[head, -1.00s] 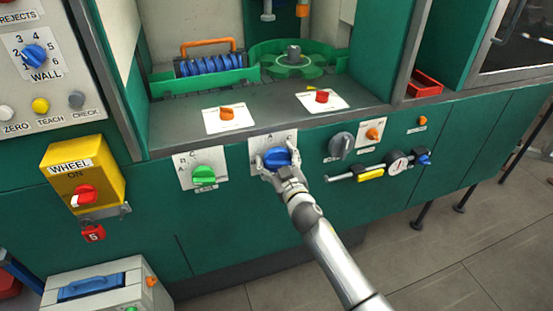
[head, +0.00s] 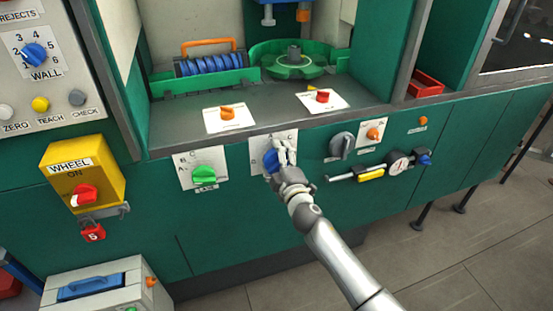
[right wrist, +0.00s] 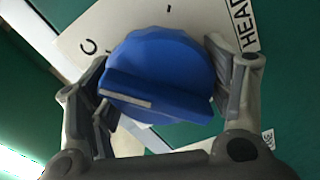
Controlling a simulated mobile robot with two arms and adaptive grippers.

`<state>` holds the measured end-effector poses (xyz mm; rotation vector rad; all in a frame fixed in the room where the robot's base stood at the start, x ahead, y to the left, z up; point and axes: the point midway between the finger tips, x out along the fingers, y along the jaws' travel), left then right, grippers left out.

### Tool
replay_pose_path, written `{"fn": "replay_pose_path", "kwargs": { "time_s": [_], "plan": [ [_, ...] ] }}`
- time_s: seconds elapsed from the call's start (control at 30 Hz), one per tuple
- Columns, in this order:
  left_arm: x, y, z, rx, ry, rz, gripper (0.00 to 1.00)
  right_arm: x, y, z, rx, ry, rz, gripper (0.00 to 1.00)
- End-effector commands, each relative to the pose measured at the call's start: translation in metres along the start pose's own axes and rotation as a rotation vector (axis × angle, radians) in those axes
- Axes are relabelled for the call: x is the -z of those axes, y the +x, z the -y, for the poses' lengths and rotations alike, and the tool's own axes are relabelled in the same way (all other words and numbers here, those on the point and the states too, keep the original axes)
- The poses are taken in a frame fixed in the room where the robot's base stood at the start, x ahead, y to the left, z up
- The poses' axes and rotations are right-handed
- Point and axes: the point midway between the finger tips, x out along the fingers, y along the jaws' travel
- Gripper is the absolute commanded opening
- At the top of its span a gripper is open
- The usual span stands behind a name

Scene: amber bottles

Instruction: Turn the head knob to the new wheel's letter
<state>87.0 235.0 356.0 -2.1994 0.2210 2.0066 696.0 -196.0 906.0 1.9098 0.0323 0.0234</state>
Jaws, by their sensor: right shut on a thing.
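The blue head knob (head: 271,161) sits on a white plate on the green front panel, partly hidden by my right gripper (head: 280,158). In the right wrist view the ridged knob (right wrist: 165,70) has a raised bar with a pale line at its left end. The plate (right wrist: 75,42) shows a letter C at left and the word HEAD at right; other letters are hidden. My right gripper (right wrist: 158,78) has a finger on each side of the knob and is shut on it. No wheel letter is readable. My left gripper is not in view.
A green lever knob (head: 204,174) is left of the plate, and a grey knob (head: 342,145) is right of it. Orange (head: 227,112) and red (head: 323,96) knobs sit on the ledge above. A yellow WHEEL switch box (head: 82,172) hangs at left.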

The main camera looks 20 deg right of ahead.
Motion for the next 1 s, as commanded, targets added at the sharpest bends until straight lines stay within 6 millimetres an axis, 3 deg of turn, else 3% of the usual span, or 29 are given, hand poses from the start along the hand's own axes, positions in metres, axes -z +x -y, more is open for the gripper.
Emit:
{"fn": "replay_pose_path", "kwargs": {
  "time_s": [1.0],
  "plan": [
    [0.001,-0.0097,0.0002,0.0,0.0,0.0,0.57,-0.0009,-0.0004,0.0027,0.003,-0.91,-0.001,0.49]
  ]
}}
